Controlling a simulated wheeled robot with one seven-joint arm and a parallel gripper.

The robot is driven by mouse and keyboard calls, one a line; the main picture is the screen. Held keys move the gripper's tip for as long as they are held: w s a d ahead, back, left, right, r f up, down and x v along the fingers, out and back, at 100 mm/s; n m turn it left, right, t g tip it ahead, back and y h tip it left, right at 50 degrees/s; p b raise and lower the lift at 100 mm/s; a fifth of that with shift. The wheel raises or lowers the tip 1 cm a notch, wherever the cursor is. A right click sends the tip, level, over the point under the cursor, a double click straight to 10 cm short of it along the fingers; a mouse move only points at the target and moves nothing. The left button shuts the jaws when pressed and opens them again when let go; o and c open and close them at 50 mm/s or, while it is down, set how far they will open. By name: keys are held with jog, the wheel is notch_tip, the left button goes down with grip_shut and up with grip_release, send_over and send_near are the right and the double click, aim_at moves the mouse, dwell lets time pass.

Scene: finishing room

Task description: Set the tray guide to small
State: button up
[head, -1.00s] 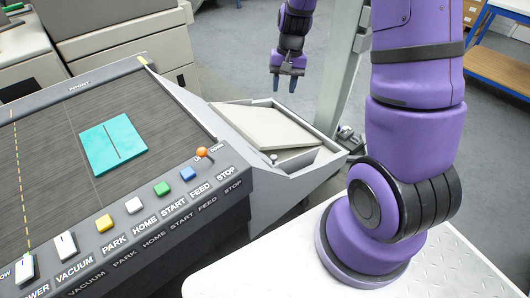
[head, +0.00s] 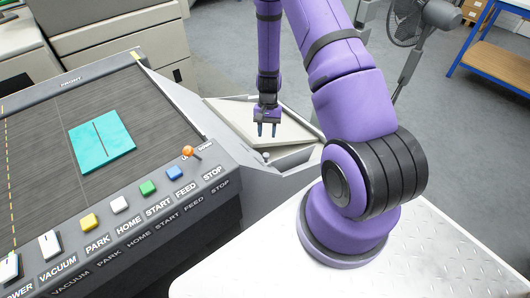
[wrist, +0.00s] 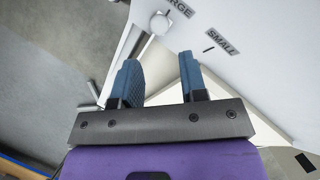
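My gripper (head: 267,131) hangs over the output tray (head: 240,112) at the right end of the machine. It points down with its fingers apart and empty, which also shows in the wrist view (wrist: 160,62). In the wrist view a pale round knob (wrist: 160,23) stands just beyond the fingertips, on the tray's light wall, beside the partly cut-off LARGE label (wrist: 181,7). The SMALL label (wrist: 222,41) is to its right, with a short dark mark by it. The knob appears apart from the fingers.
The machine's front panel has a power switch (head: 9,268), a vacuum switch (head: 49,244), several coloured buttons and an orange-topped lever (head: 188,151). A teal sheet (head: 101,147) lies on its bed. A fan (head: 425,20) and a blue-framed bench (head: 500,65) stand behind, with open floor between.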

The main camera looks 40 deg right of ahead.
jog(key=x, duration=0.8)
jog(key=shift+s+a+f, duration=0.1)
jog(key=shift+s+f, duration=0.05)
jog(key=shift+f, duration=0.2)
grip_shut()
